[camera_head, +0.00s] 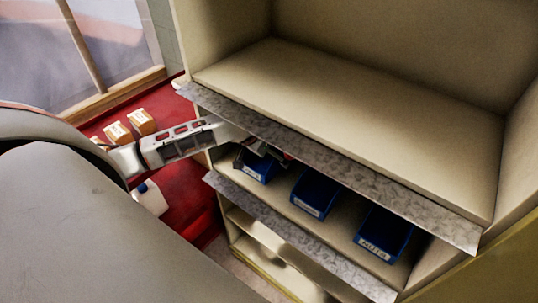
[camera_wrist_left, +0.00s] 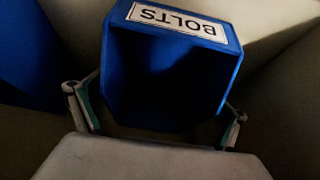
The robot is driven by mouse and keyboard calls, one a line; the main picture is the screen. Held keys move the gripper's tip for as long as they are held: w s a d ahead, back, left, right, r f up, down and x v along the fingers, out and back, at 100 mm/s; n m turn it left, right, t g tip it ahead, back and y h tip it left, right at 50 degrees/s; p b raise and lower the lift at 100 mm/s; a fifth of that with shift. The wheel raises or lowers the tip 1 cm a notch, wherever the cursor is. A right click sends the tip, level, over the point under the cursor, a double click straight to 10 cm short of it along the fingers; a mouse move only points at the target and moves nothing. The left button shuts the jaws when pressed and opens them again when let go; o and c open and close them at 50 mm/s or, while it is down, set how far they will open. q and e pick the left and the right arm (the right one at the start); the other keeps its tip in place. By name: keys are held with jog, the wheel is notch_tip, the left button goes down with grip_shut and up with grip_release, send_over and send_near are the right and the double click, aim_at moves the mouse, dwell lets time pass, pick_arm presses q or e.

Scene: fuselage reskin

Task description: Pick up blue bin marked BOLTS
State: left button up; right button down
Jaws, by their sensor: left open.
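The blue bin marked BOLTS (camera_wrist_left: 172,70) fills the middle of the left wrist view, its white label upside down there. In the head view the leftmost blue bin (camera_head: 252,166) on the shelf, partly hidden by my gripper, appears to be this bin. My left gripper (camera_wrist_left: 160,118) is open, with one finger on each side of the bin. I cannot tell whether the fingers touch it. In the head view my left gripper (camera_head: 268,150) reaches in under the upper shelf's metal edge. My right gripper is out of view.
Two more blue bins, a middle one (camera_head: 315,193) and a right one (camera_head: 384,235), stand on the same shelf. The metal edge of the upper shelf (camera_head: 340,167) hangs close above my gripper. Orange-brown boxes (camera_head: 142,122) stand on a red surface (camera_head: 185,190) at left.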

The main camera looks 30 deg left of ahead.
pick_arm(q)
jog(key=shift+f, duration=0.35)
jog(key=c, duration=1.1)
jog(key=shift+c, duration=0.3)
jog(key=shift+a+r, duration=0.1)
